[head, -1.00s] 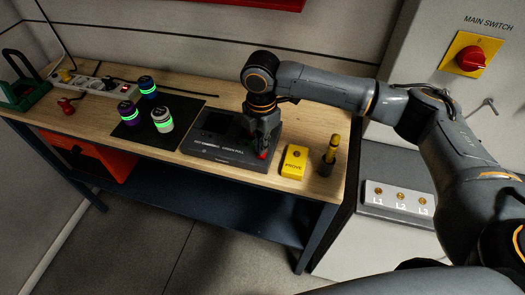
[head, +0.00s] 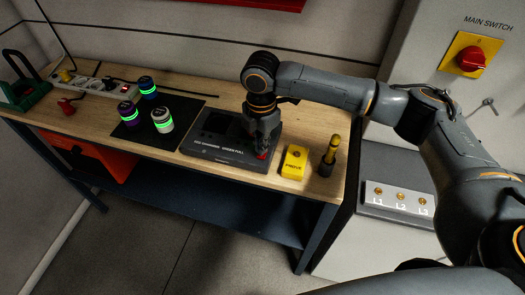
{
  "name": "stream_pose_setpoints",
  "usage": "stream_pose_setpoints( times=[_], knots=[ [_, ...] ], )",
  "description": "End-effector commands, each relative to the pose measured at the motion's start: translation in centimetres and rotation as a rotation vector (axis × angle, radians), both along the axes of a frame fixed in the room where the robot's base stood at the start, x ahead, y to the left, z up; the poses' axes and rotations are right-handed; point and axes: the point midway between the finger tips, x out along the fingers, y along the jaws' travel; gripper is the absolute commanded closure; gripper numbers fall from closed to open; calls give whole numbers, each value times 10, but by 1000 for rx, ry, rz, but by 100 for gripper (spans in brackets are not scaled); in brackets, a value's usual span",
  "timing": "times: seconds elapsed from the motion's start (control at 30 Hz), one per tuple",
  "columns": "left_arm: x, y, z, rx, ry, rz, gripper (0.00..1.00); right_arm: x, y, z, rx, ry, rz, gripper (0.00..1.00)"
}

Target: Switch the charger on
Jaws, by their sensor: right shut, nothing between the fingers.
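The charger (head: 215,146) is a dark, flat box on the wooden bench, with pale lettering on its sloped front. A small red switch (head: 262,155) shows at its right front corner. My right gripper (head: 261,150) points down over that corner, shut and empty, with its fingertips at or just above the red switch. I cannot tell whether they touch it. The gripper hides part of the charger's right side. My left gripper is not in view.
Several batteries with green glowing bands stand on a black mat (head: 130,130). A power strip (head: 100,86) lies at the back left. A yellow box (head: 294,162) and a yellow-black tool (head: 329,157) stand close right of the charger. A red main switch (head: 471,59) is on the cabinet.

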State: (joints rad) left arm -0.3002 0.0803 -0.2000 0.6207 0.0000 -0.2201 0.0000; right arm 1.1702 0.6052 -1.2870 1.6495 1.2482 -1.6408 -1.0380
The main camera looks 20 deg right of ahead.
Motion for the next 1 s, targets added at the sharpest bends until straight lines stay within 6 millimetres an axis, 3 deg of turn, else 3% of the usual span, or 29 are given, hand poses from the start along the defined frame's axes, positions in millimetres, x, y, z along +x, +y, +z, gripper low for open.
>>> stream_pose_setpoints(
  times=[1.0],
  knots=[
    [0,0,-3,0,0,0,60,0,0,-15,0,0,0,100]
  ],
)
